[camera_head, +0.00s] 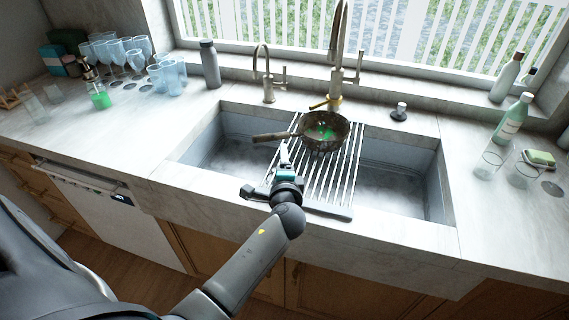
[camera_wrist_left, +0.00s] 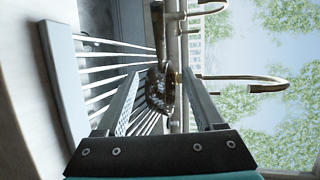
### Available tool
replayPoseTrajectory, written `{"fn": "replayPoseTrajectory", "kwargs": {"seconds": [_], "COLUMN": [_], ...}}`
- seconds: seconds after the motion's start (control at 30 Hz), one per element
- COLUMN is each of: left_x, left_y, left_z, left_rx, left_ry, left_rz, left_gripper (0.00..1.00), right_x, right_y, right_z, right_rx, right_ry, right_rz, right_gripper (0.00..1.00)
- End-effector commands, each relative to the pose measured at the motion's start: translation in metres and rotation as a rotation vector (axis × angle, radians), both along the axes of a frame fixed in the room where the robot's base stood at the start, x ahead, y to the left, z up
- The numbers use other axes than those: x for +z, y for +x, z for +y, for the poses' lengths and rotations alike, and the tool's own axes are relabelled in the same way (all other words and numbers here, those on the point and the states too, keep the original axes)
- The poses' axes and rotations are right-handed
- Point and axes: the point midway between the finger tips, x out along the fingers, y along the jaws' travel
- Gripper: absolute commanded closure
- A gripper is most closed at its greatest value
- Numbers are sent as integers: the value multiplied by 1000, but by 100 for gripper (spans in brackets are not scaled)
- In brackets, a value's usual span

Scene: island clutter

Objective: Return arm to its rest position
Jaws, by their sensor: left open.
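My left gripper (camera_head: 277,165) is open and empty above the front left part of the roll-up drying rack (camera_head: 335,185), which lies across the sink. A dark frying pan (camera_head: 325,145) with something green in it sits on the back of the rack, its wooden handle (camera_head: 270,136) pointing left. The gripper is in front of the pan and apart from it. In the left wrist view, the spread fingers (camera_wrist_left: 163,76) have the pan (camera_wrist_left: 158,92) beyond them in the gap. My right gripper is not in view.
Sink basins (camera_head: 395,190) flank the rack. Two faucets (camera_head: 337,60) stand behind it. A grey bottle (camera_head: 210,64) and several blue glasses (camera_head: 135,58) stand at the back left. A green bottle (camera_head: 511,120), clear glasses (camera_head: 488,160) and a green sponge (camera_head: 540,157) are at the right.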

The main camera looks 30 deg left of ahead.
Motion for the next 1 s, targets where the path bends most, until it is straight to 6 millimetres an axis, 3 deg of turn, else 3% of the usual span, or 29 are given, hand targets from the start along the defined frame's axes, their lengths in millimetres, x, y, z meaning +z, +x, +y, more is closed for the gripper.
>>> {"fn": "replayPoseTrajectory", "kwargs": {"seconds": [0.43, 0.57, 0.67, 0.77, 0.9, 1.0], "left_x": [0, -5, -16, -32, -53, -59], "left_y": [0, -11, -37, -77, -138, -172], "left_z": [0, 0, -2, -11, -39, -61], "left_rx": [0, 28, 91, 183, 309, 370], "left_ry": [-1, -59, -197, -407, -709, -869], "left_rz": [-1, -2, 2, 25, 101, 165], "left_gripper": [30, 30, 30, 30, 30, 30], "right_x": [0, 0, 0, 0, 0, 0], "right_y": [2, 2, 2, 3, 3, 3], "right_z": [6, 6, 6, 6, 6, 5], "right_rx": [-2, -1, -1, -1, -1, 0], "right_ry": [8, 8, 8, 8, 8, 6], "right_rz": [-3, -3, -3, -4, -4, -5], "right_gripper": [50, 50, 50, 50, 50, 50]}}
